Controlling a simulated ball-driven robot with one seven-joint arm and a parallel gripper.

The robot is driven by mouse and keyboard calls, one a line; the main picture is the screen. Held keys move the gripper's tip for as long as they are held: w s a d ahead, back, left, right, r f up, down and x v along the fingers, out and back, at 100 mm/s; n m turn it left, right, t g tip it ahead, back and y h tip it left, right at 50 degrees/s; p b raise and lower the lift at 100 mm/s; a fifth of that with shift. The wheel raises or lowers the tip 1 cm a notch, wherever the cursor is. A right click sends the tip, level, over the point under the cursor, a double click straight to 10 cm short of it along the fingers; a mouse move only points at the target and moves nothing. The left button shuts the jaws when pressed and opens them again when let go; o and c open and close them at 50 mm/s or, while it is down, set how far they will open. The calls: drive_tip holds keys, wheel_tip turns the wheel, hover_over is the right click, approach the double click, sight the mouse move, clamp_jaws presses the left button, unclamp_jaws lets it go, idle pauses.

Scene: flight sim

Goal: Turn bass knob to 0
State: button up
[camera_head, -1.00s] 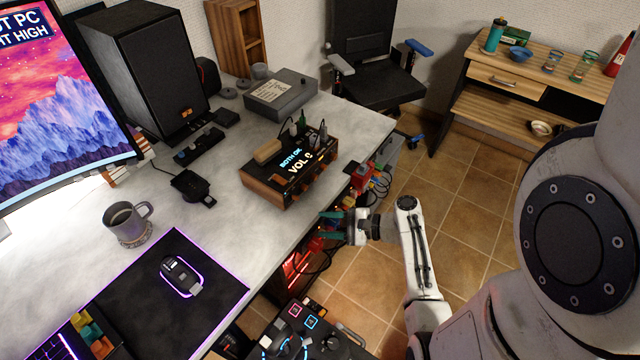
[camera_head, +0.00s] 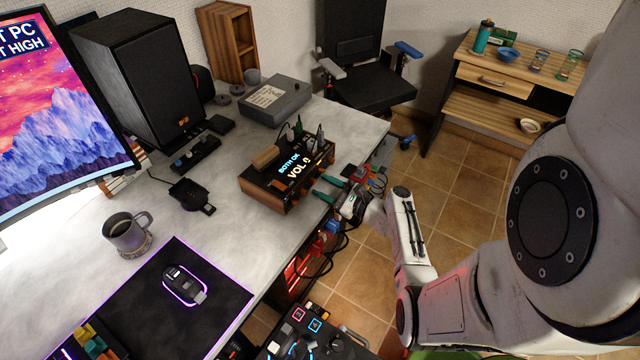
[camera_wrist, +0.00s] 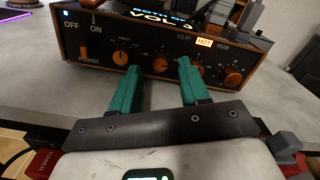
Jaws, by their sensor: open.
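The amplifier (camera_head: 262,190) is a wood-sided black box on the desk; its lit screen reads "BOTH OK" and "VOL 0". In the wrist view its front panel (camera_wrist: 100,36) has a power switch and a row of orange knobs. One knob (camera_wrist: 160,65) shows between the fingers, others beside or behind them. Their small labels are not legible, so I cannot tell which is the bass knob. My gripper (camera_wrist: 158,72) is open, its green fingers pointing at the panel, with no clear grip on a knob. In the head view my gripper (camera_head: 327,188) is by the amplifier's front.
The grey desk (camera_head: 225,230) carries a mug (camera_head: 124,235), a mouse (camera_head: 184,285) and a grey box (camera_head: 275,100). Cables and gear hang under the desk edge. A chair (camera_head: 365,85) stands behind. Tiled floor is open to the right.

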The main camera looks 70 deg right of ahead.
drive_tip(key=shift+x, duration=1)
clamp_jaws()
